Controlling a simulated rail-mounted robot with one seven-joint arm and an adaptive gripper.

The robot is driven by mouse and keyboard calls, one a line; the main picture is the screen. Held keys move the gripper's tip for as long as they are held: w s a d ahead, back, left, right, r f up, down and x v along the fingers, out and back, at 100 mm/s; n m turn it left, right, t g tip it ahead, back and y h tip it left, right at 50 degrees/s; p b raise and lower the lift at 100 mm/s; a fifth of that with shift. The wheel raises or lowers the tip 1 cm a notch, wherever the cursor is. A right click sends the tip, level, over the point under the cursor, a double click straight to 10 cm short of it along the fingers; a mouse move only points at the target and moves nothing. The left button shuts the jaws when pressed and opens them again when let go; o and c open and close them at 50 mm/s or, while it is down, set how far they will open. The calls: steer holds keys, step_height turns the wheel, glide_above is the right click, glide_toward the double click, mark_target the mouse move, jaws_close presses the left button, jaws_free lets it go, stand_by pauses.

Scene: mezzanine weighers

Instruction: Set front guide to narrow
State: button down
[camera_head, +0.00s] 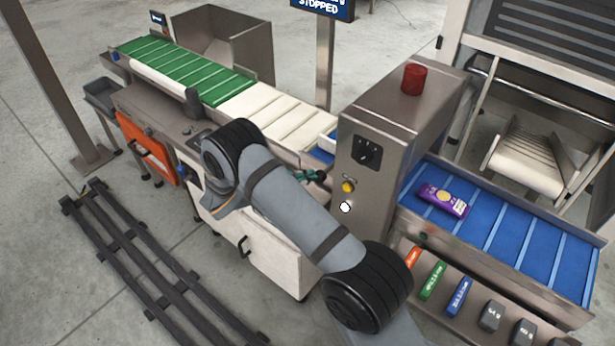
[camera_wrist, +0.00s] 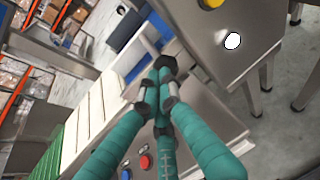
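My gripper (camera_head: 310,176) is at the front side of the conveyor, just left of the steel cabinet. In the wrist view, the teal fingers of my gripper (camera_wrist: 161,76) converge, with their tips close together on a small dark knob (camera_wrist: 167,63). The knob sits beside the conveyor's steel edge. The tips cover part of the knob, so the exact contact is hard to see. I cannot clearly make out the front guide itself or any width marking.
The steel cabinet (camera_head: 372,185) carries a black rotary switch (camera_head: 367,152), a yellow button (camera_head: 348,186) and a white button (camera_head: 344,207). A purple packet (camera_head: 443,200) lies on the blue belt (camera_head: 515,235). Green and white belt sections (camera_head: 185,70) run left. Floor rails (camera_head: 150,270) lie in front.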

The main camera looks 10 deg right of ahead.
steer(key=v, duration=1.4)
steer(key=x, duration=1.3)
steer(key=shift+s+f, duration=0.15)
steer(key=shift+f, duration=0.1)
